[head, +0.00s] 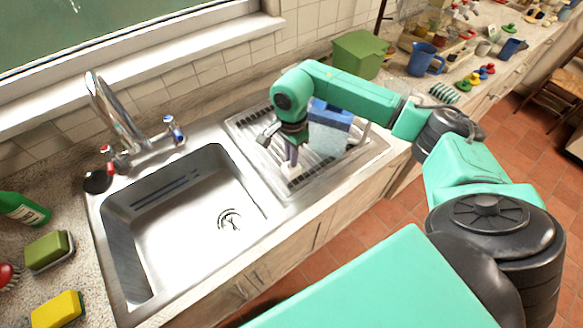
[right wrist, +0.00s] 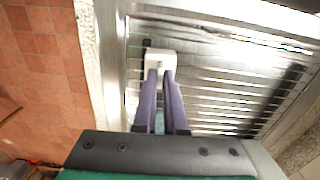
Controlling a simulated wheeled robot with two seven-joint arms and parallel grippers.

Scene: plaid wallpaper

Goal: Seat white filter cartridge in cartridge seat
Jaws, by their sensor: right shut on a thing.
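The white filter cartridge (head: 291,172) is a small pale piece low over the ribbed steel drainboard (head: 240,123). My right gripper (head: 291,160) points down from above and is shut on it. In the right wrist view the purple fingertips of the right gripper (right wrist: 160,76) meet the near side of the white cartridge (right wrist: 159,59). I cannot tell whether the cartridge touches the drainboard. A blue and light-blue block (head: 328,138) stands just right of the gripper, partly behind my arm. I cannot make out the cartridge seat. My left gripper is not in view.
The empty sink (head: 190,235) with its tap (head: 105,105) lies left of the drainboard. A green bin (head: 358,54) and a blue jug (head: 425,60) stand farther back on the counter. Sponges and a green bottle (head: 22,209) are at far left.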

